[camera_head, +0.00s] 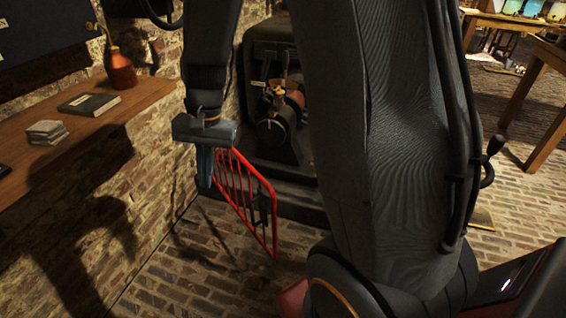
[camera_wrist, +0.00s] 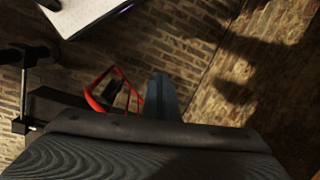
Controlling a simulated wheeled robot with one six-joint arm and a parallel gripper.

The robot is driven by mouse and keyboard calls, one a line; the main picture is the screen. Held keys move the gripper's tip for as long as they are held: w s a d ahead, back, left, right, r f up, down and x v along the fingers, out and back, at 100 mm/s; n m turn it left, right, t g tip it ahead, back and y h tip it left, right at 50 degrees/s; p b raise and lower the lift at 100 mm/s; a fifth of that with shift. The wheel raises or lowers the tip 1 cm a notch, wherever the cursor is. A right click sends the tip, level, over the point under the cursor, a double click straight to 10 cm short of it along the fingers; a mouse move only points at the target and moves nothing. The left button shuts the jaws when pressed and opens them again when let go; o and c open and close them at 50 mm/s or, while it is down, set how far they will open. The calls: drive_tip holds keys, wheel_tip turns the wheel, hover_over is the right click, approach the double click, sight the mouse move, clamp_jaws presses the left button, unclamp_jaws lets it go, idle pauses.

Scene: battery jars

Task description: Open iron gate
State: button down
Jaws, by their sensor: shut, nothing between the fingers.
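A red barred iron gate (camera_head: 247,197) stands low in front of a dark machine in the head view. It is seen at a slant, its near edge reaching towards the open floor. My gripper (camera_head: 205,180) points down at the gate's left end, close to the brick wall, and is shut with nothing held. I cannot tell whether it touches the gate. In the wrist view the gate (camera_wrist: 112,90) shows partly, left of the gripper fingers (camera_wrist: 163,95), and my own dark arm hides its lower part.
A dark machine (camera_head: 276,130) stands behind the gate. A wooden shelf (camera_head: 120,112) on the left brick wall holds a red bottle (camera_head: 120,70), a dark book (camera_head: 89,104) and a small pale stack (camera_head: 47,132). The brick floor (camera_head: 190,275) in front is clear. A wooden table (camera_head: 545,120) stands at right.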

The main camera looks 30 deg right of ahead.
drive_tip(key=s+d+m+p, duration=0.3)
drive_tip(key=d+m+p, duration=0.8)
drive_tip(key=d+p, duration=1.05)
wheel_tip(320, 180, down, 10)
drive_tip(key=a+b, duration=0.2)
drive_tip(key=shift+w, duration=0.35)
